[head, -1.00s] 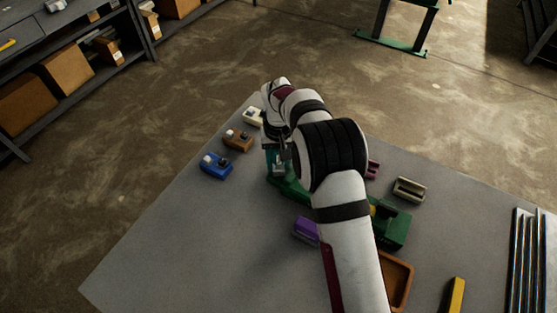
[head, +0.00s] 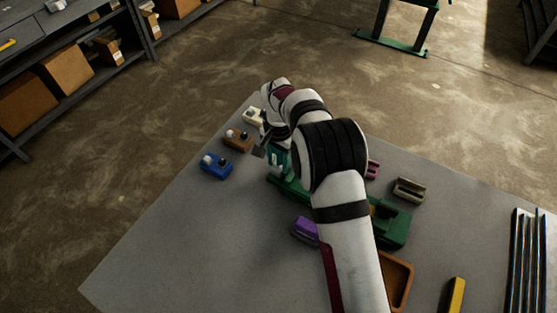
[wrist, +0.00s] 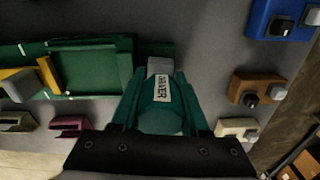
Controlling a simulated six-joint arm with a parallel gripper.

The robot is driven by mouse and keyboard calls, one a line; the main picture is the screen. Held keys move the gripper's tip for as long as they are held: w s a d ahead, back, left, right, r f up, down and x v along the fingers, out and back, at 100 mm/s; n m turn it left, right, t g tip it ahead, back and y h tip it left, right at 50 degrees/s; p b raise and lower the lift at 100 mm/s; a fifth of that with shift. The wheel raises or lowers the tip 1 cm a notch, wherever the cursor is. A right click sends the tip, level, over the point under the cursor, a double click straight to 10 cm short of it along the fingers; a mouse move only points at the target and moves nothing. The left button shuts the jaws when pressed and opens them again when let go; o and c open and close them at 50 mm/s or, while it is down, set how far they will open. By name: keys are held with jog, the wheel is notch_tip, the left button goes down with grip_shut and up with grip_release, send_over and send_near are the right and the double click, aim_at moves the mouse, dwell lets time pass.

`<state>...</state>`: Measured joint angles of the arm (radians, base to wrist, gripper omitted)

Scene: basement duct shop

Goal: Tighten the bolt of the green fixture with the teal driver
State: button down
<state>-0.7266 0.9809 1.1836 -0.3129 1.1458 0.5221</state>
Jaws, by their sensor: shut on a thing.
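The teal driver (wrist: 162,118), with a white label reading DRIVER, sits between the fingers of my gripper (wrist: 154,75) in the wrist view. My gripper is shut on it. The driver's grey end (wrist: 160,66) points away from the wrist, beside the end of a long green body (wrist: 95,70). This body, which I take for the green fixture, also shows in the head view (head: 397,230), partly covered by my arm. Its bolt cannot be made out. In the head view my gripper (head: 268,146) is over the far part of the table, partly hidden by my wrist.
Blue (head: 216,167), brown (head: 238,139) and white (head: 253,116) blocks with small knobs stand near the left edge. Purple (head: 305,230), magenta (head: 372,169) and olive (head: 409,189) pieces, an orange-brown tray (head: 401,280) and metal bars (head: 527,262) are right. The table's (head: 200,245) front left is clear.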

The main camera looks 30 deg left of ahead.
jog(key=shift+n, duration=0.6)
jog(key=shift+r, duration=2.55)
